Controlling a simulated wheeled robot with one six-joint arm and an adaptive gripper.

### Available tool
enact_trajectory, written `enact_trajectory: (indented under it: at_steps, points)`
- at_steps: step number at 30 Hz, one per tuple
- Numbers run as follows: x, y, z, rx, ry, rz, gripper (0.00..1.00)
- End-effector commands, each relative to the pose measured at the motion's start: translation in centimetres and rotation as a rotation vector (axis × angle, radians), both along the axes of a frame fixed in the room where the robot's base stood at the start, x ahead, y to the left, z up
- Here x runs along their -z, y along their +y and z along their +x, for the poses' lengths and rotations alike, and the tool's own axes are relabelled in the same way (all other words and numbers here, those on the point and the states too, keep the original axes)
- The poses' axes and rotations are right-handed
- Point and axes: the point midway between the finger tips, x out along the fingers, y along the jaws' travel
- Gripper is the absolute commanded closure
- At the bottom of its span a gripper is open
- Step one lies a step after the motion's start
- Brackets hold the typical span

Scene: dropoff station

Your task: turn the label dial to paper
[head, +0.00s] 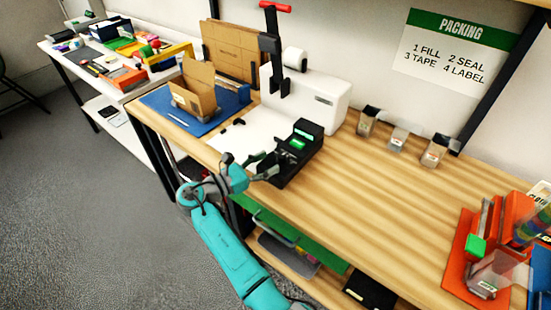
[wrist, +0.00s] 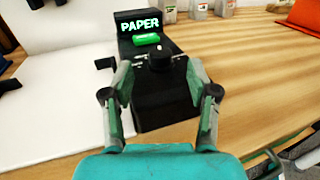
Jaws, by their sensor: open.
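The black label printer (head: 305,133) stands on the wooden bench, in front of the white sealing machine. In the wrist view its raised screen (wrist: 140,25) reads PAPER in green letters. A green lit bar (wrist: 147,40) sits below the screen. The black dial (wrist: 160,58) is a round knob with a small light mark on its top, below the bar. My gripper (wrist: 159,72) is open, one finger on each side of the dial and apart from it. In the head view my gripper (head: 270,164) is over the printer's near end; the dial there is hard to make out.
A white mat (head: 233,148) lies left of the printer. An open cardboard box (head: 199,97) stands on a blue mat further left. Several small jars (head: 400,136) stand at the back. Bare wood lies between.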

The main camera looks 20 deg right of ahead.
Motion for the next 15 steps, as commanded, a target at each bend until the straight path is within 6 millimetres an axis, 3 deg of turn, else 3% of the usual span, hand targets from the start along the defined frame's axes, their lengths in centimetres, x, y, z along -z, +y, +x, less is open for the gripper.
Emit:
enact_trajectory:
  at_steps: [6,15]
  points:
    - [0.0,4.2,-1.3,-0.003,0.0,0.0,0.41]
    - [0.0,7.0,-2.2,0.0,0.0,0.001,0.41]
